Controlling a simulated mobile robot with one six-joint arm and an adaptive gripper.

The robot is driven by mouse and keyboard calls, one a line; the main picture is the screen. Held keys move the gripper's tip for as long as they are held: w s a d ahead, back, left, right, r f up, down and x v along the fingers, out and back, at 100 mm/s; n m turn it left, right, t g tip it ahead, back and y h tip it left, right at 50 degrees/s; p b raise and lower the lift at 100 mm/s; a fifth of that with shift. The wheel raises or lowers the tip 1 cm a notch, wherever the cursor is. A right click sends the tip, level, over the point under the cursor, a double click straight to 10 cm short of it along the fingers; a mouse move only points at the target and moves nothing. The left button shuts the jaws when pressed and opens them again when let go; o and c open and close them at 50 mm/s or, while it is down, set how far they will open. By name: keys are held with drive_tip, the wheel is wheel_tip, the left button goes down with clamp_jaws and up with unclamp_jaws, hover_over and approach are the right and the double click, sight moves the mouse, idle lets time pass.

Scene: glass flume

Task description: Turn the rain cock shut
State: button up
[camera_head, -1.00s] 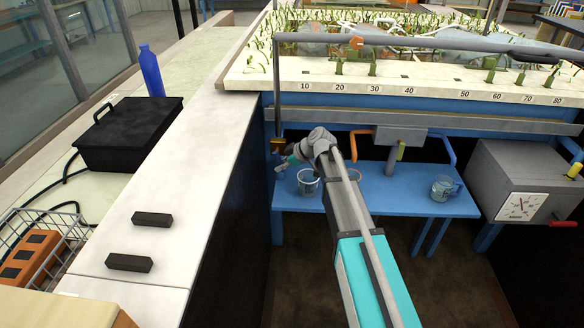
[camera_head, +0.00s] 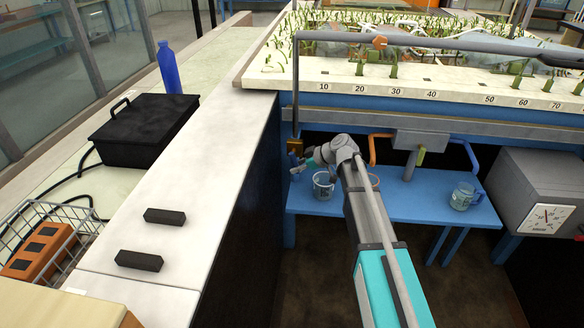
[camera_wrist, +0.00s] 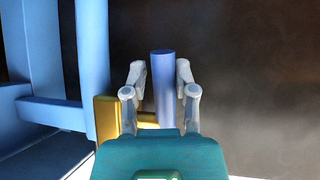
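The rain cock is a brass body (camera_head: 294,147) at the foot of the thin grey pipe, in front of the blue bench frame. In the wrist view its brass part (camera_wrist: 106,116) shows at the lower left. Its blue round handle (camera_wrist: 163,85) stands upright in that picture. My gripper (camera_wrist: 160,78) has one finger on each side of the handle, with narrow gaps, so it looks open around it. In the head view my gripper (camera_head: 301,165) is at the cock, and little of the handle shows there.
A blue shelf (camera_head: 408,190) lies below, with a clear beaker (camera_head: 323,184) close under my gripper and a glass mug (camera_head: 464,196) to the right. A white-topped counter (camera_head: 215,150) stands close on the left. Blue framework (camera_wrist: 92,60) is left of the cock.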

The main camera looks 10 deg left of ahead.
drive_tip(key=shift+s+a, duration=0.1)
drive_tip(key=shift+a, duration=0.05)
drive_tip(key=shift+c, duration=0.2)
clamp_jaws()
drive_tip(key=shift+s+d+r+p, duration=0.15)
drive_tip(key=shift+d+r+p, duration=0.15)
drive_tip(key=shift+d, duration=0.3)
drive_tip(key=s+d+r+m+g+h+p, duration=0.1)
drive_tip(key=s+d+r+m+h+p, duration=0.2)
drive_tip(key=p, duration=1)
drive_tip(key=s+d+r+m+h+p, duration=0.3)
drive_tip(key=s+d+r+m+p, duration=0.4)
drive_tip(key=s+d+r+p, duration=0.5)
drive_tip(key=s+d+r+m+g+h+p, duration=0.1)
drive_tip(key=s+d+r+m+h+p, duration=0.3)
drive_tip(key=s+d+r+p, duration=0.6)
wheel_tip(320, 180, up, 6)
drive_tip(key=m+p, duration=0.2)
drive_tip(key=p, duration=0.1)
drive_tip(key=shift+g+p, duration=0.3)
drive_tip(key=shift+a, duration=0.15)
